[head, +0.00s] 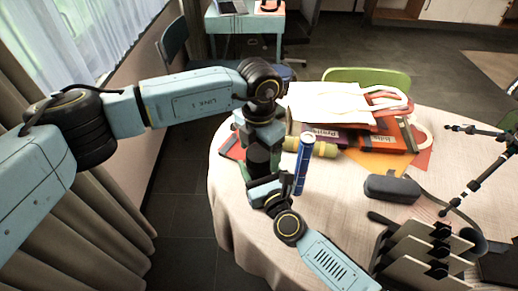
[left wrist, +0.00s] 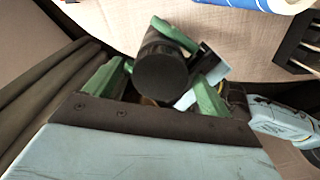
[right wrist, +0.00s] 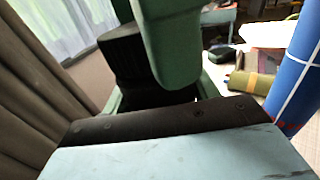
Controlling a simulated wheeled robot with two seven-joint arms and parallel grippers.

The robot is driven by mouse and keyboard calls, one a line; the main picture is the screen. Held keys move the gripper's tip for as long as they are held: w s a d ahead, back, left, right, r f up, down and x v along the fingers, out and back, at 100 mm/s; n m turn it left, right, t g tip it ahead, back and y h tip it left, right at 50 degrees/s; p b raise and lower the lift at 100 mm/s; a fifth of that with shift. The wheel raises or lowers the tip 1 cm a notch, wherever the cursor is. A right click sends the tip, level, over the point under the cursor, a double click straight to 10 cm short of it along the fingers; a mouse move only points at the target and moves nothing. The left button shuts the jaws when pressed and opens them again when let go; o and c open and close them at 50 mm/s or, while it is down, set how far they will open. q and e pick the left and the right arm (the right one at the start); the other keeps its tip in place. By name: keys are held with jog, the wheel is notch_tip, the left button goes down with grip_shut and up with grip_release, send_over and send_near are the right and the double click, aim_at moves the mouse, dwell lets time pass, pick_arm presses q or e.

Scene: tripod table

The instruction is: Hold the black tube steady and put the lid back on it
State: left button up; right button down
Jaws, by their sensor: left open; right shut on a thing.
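The black tube (head: 258,160) stands roughly upright near the table's left edge in the head view. In the left wrist view its round dark end (left wrist: 162,72) faces the camera. I cannot tell a separate lid from the tube. My left gripper (head: 259,132) comes from above, and its green fingers (left wrist: 158,90) are open on either side of the dark end. My right gripper (head: 262,187) is shut on the black tube lower down. In the right wrist view a green finger covers part of the black tube (right wrist: 122,62).
A blue roll (head: 303,165) stands close to the right of my grippers. Books (head: 375,138), a white bag (head: 335,103), a dark case (head: 391,189), a rack (head: 425,250) and a small tripod (head: 470,185) lie further right. The white tablecloth (head: 232,187) is bare at left.

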pick_arm(q)
notch_tip(320, 180, up, 12)
dwell(0.6)
pick_arm(e)
jog(key=shift+c, duration=1.6)
grip_release()
pick_arm(q)
jog(key=shift+f+b, duration=0.3)
pick_arm(e)
jog(key=v, duration=1.3)
jog(key=shift+s, duration=0.2)
